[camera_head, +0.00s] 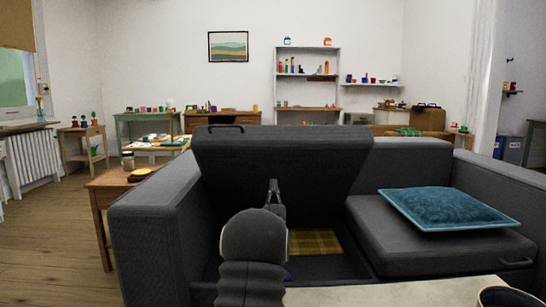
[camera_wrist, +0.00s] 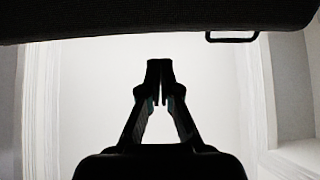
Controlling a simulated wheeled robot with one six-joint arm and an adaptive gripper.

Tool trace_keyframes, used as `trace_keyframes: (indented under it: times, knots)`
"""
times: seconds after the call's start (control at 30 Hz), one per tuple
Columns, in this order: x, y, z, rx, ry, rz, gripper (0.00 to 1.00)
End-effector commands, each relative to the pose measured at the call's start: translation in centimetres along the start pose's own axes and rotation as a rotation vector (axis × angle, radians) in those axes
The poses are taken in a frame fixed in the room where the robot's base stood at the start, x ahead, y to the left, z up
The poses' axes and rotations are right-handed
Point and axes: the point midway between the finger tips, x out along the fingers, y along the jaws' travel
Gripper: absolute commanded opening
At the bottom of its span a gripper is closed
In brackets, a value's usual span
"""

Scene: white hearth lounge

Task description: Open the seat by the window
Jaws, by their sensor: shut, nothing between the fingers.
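The dark grey sofa's left seat (camera_head: 285,155), on the window side, stands raised and tilted back, with its handle (camera_head: 226,129) on the upper edge. Below it the storage space is open, and a yellow plaid cloth (camera_head: 314,241) lies inside. My gripper (camera_head: 273,184) is shut and empty in front of the raised seat's underside. In the wrist view the shut fingers (camera_wrist: 160,68) point upward, below the seat's dark edge (camera_wrist: 120,18). The handle (camera_wrist: 232,38) shows there to the right of the fingers, apart from them.
The right seat (camera_head: 420,240) is down, with a blue cushion (camera_head: 450,207) on it. The sofa's left arm (camera_head: 150,220) is beside the opening. A pale tabletop (camera_head: 390,292) is close in front. A wooden side table (camera_head: 100,190) stands left. The window (camera_head: 15,80) is far left.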

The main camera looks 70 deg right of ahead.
Motion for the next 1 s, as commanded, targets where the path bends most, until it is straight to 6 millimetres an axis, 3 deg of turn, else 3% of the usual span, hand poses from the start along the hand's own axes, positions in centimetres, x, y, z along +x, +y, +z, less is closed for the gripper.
trace_keyframes:
  times: [0.6,0.8,1.0]
  knots:
    - [10.3,0.0,0.0,-0.003,0.002,0.001,0.00]
    - [12.1,0.0,0.0,-0.003,0.001,0.001,0.00]
    - [12.8,0.0,0.0,-0.003,0.000,0.001,0.00]
